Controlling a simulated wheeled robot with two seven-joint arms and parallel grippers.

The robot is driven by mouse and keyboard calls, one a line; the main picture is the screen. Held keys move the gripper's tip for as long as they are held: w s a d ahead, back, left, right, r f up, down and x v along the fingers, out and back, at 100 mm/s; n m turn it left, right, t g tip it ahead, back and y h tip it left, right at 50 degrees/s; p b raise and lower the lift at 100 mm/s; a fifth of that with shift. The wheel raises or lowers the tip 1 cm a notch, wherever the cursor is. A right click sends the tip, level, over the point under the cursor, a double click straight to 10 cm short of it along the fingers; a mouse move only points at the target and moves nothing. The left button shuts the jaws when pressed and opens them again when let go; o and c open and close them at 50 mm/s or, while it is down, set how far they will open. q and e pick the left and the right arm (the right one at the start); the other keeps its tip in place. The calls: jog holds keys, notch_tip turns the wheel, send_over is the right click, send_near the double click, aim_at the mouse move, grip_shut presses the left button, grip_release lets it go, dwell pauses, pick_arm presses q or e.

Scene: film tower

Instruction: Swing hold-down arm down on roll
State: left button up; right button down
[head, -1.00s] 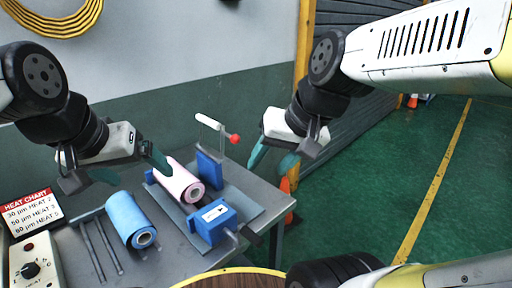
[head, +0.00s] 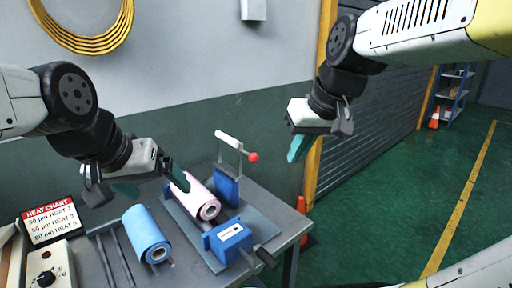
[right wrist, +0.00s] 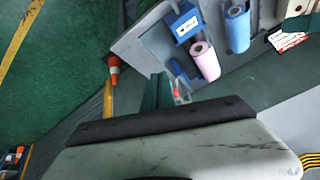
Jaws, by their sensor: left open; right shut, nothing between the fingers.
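The pink roll (head: 194,198) lies in a cradle on the grey table; its near end also shows in the right wrist view (right wrist: 202,50). The hold-down arm (head: 229,140) stands raised behind and above the roll, with a white bar and a red knob (head: 253,157). The knob also shows in the right wrist view (right wrist: 176,92). My left gripper (head: 152,184) is open beside the roll's far left end; I cannot tell whether a finger touches it. My right gripper (head: 296,149) is shut and empty, right of the knob and apart from it.
A blue roll (head: 145,233) lies left of the pink one, near metal rods. A blue block (head: 229,240) with a dark handle stands at the cradle's near end. The heat chart (head: 52,222) and a dial box (head: 48,263) are at left.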

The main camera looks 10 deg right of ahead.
jog(key=w+d+f+n+g+y, duration=0.1)
jog(key=w+d+n+g+y, duration=0.15)
jog(key=w, duration=0.95)
jog(key=w+d+n+g+y, duration=0.2)
jog(key=w+d+n, duration=0.15)
jog(key=w, duration=0.75)
jog(key=s+a+f, duration=0.2)
jog(key=a+f, duration=0.6)
jog(key=a, duration=0.1)
jog(key=shift+a+f, duration=0.15)
jog(key=shift+a, duration=0.1)
jog(key=shift+a, duration=0.1)
